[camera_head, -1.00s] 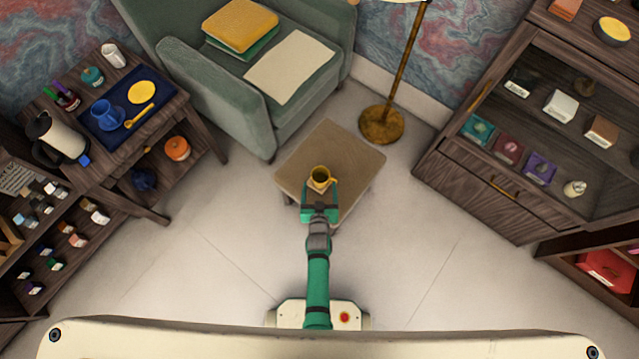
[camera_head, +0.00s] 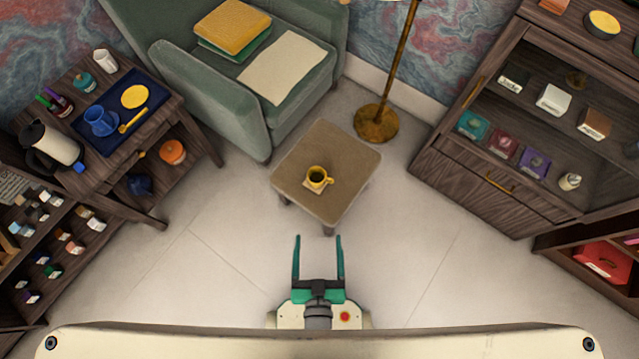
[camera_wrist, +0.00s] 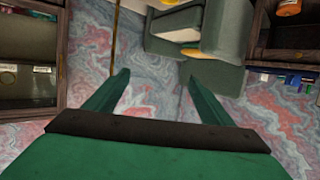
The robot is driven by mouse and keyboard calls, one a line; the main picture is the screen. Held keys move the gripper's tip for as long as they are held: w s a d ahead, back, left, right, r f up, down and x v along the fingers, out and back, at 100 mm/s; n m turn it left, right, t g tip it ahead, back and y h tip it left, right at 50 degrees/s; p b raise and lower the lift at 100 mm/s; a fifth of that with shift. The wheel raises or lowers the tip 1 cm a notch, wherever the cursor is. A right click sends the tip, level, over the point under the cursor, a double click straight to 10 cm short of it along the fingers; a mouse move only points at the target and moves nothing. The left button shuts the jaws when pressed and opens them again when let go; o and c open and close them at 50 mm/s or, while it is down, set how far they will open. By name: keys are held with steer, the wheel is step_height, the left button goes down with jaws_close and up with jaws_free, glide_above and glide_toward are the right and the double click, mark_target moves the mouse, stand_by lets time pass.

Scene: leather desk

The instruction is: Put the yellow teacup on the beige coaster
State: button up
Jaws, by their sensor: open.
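The yellow teacup (camera_head: 317,177), with dark contents, stands upright on the small brown table. The beige coaster (camera_head: 313,188) is directly under it, and only its edges show around the cup's base. My gripper (camera_head: 318,240) is open and empty, drawn back over the floor in front of the table and apart from the cup. In the wrist view my gripper (camera_wrist: 155,75) has its two green fingers spread with nothing between them. The cup and coaster are not in the wrist view.
The small brown table (camera_head: 335,145) has free room around the cup. A green armchair (camera_head: 215,85) stands behind it, with a floor lamp (camera_head: 377,122) at the back. A dark side table (camera_head: 185,120) is on the left and a wooden cabinet (camera_head: 470,190) on the right.

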steer(key=s+r, duration=0.4)
steer(key=r, duration=0.8)
steer(key=shift+d+r+t, duration=0.2)
steer(key=shift+r+t, duration=0.05)
steer(key=shift+t, duration=0.15)
steer(key=shift+s, duration=0.1)
